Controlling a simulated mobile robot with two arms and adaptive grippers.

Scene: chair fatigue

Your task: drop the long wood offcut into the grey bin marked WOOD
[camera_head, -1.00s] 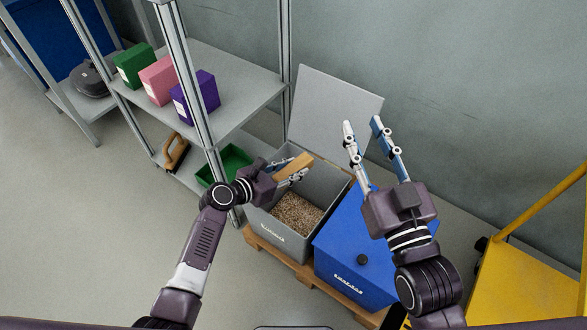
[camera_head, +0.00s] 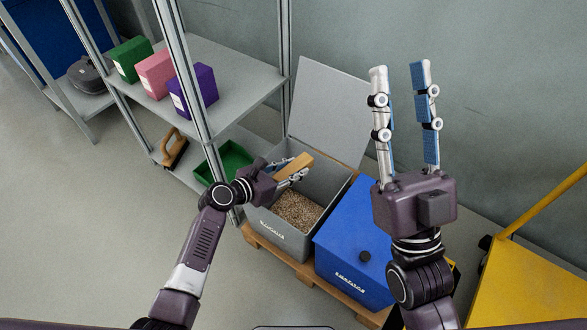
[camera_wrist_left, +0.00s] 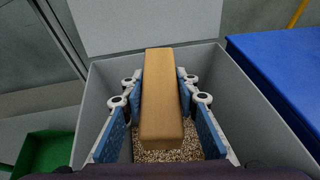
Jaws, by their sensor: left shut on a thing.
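The long wood offcut (camera_head: 294,167) is a light brown block. It also shows in the left wrist view (camera_wrist_left: 161,95), lengthwise between the blue finger pads. My left gripper (camera_head: 287,170) is shut on it and holds it above the open grey bin (camera_head: 277,233). The bin's lid (camera_head: 329,112) stands raised at the back, and wood chips (camera_head: 298,210) cover its floor. The label on the bin's front is too small to read. My right gripper (camera_head: 404,80) is raised in front of the wall, fingers apart and empty.
A closed blue bin (camera_head: 340,245) stands right of the grey bin, both on a wooden pallet (camera_head: 290,262). A metal shelf (camera_head: 245,75) with coloured boxes and a green tray (camera_head: 228,160) stands at left. A yellow cart (camera_head: 530,280) is at far right.

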